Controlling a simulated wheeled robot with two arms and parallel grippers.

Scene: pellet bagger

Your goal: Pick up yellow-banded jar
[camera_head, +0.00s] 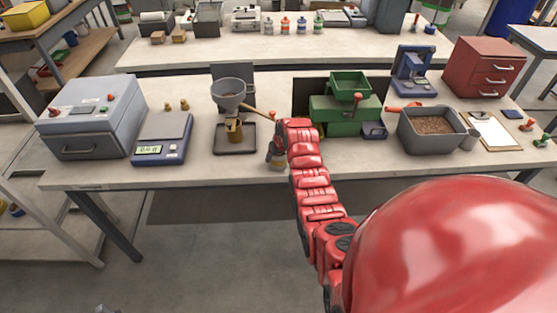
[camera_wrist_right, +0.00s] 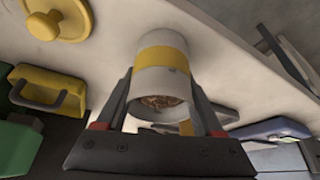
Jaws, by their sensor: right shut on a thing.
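A white jar with a yellow band (camera_wrist_right: 164,62) fills the middle of the right wrist view. Its open mouth faces the camera and shows brown pellets inside. My right gripper (camera_wrist_right: 162,95) has a finger on each side of the jar and is shut on it. In the head view my right gripper (camera_head: 276,157) is at the front edge of the workbench, right of the funnel stand. The jar is small there and mostly hidden by the gripper and my red arm. My left gripper is not in view.
The workbench (camera_head: 225,178) holds a grey box machine (camera_head: 97,125), a blue scale (camera_head: 163,137), a funnel (camera_head: 229,92) on a stand, a green machine (camera_head: 345,115), a pellet bin (camera_head: 432,128) and a red drawer cabinet (camera_head: 484,65). Bare bench lies left of the gripper.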

